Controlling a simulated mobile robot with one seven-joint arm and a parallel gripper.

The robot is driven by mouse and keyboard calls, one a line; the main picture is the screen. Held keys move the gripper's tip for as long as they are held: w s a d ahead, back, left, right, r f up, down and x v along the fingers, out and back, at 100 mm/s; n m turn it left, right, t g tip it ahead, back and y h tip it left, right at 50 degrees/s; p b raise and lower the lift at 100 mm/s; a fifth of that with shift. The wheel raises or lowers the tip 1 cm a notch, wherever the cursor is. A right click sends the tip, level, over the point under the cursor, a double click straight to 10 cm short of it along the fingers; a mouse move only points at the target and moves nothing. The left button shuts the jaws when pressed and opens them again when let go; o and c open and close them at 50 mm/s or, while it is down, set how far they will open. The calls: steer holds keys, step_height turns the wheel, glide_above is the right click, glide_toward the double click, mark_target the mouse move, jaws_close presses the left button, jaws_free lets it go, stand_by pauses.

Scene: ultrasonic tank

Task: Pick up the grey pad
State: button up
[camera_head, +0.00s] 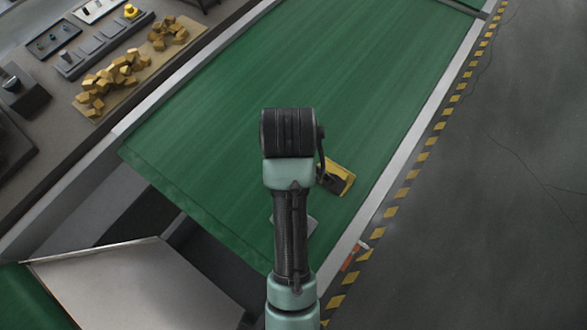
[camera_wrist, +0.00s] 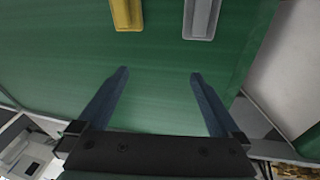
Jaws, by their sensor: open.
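A grey piece, which looks like the grey pad (camera_wrist: 202,18), lies on the green belt at the top of the wrist view, cut off by the frame edge. In the head view a grey flat corner of it seems to show beside my arm (camera_head: 311,228), which hides the rest. My gripper (camera_wrist: 160,73) is open and empty, with its two fingers apart over bare green belt. The pad lies beyond the fingertips, roughly in line with the right finger, and apart from it. My arm mostly hides the gripper in the head view.
A yellow piece (camera_wrist: 127,14) lies on the belt (camera_head: 260,90) left of the pad in the wrist view; the head view shows a yellow object (camera_head: 339,174) beside my arm. Yellow blocks (camera_head: 110,80) sit on a side bench. The belt's far part is clear.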

steer(key=s+f+g, duration=0.1)
steer(key=s+f, duration=0.1)
steer(key=f, duration=0.1)
steer(key=s+f+g, duration=0.1)
steer(key=s+f, duration=0.1)
steer(key=f, duration=0.1)
steer(key=s+f+n+g, duration=0.1)
steer(key=f, duration=0.2)
steer(key=shift+s+f+b, duration=0.2)
steer(key=shift+s+b, duration=0.15)
steer(key=shift+s, duration=0.05)
steer(key=shift+s+d+f+p, duration=0.1)
steer(key=shift+f+p, duration=0.2)
steer(key=shift+f, duration=0.65)
steer(key=shift+w+d+f+p, duration=0.1)
steer(key=shift+f+p, duration=0.15)
steer(key=shift+f, duration=0.65)
steer(key=shift+s+d+f+p, duration=0.1)
steer(key=shift+f+p, duration=0.2)
steer(key=shift+f, duration=0.65)
steer(key=c, duration=1.2)
